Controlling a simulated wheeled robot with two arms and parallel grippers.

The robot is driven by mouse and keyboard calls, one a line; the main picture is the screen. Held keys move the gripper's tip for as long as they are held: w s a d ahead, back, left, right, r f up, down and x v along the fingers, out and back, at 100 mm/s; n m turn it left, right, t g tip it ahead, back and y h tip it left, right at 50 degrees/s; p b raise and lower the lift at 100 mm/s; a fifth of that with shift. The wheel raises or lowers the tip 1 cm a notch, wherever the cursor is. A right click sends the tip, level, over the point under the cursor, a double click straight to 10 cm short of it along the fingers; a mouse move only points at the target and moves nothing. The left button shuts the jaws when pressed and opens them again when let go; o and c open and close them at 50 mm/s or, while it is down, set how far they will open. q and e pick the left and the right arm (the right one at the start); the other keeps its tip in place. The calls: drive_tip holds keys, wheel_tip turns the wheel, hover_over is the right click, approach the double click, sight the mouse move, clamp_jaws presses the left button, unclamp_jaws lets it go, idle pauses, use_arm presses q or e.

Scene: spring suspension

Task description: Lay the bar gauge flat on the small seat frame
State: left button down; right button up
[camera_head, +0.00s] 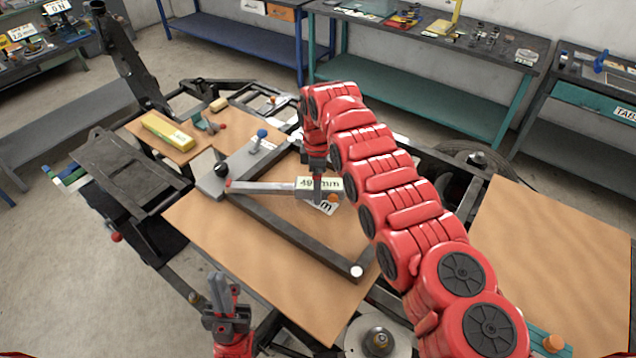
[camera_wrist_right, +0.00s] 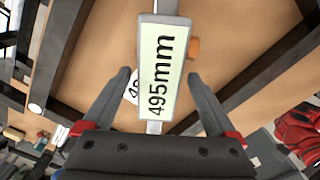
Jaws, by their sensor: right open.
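The bar gauge (camera_head: 265,187) is a slim grey bar with a pale label block and an orange knob. In the right wrist view its label (camera_wrist_right: 160,70) reads 495mm. Its left end, with a red tip, is by the corner of a dark angular frame (camera_head: 300,238), which seems to be the small seat frame, on the middle board. I cannot tell whether the gauge touches the frame. My right gripper (camera_head: 318,180) is at the label block; its open fingers (camera_wrist_right: 160,90) stand apart on either side of the gauge. My left gripper (camera_head: 226,290) is low at the left, away from the gauge; its finger gap is unclear.
A grey plate (camera_head: 238,168) with black and blue knobs adjoins the frame. A yellow block (camera_head: 167,131) lies on the back-left board. The right board (camera_head: 555,250) is mostly bare. A white card (camera_head: 325,208) lies under the gauge. My red right arm hides the frame's right side.

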drive_tip(key=shift+w+r+b, duration=0.25)
drive_tip(key=shift+r+b, duration=0.7)
drive_tip(key=shift+b, duration=0.15)
drive_tip(key=r, duration=0.4)
drive_tip(key=shift+s+a+b, duration=0.15)
drive_tip(key=shift+a+b, duration=0.05)
drive_tip(key=shift+b, duration=0.2)
wheel_tip(320, 180, up, 6)
drive_tip(key=p, duration=0.5)
drive_tip(key=shift+d+r, duration=0.15)
drive_tip(key=shift+d, duration=0.05)
drive_tip(key=shift+s, duration=0.1)
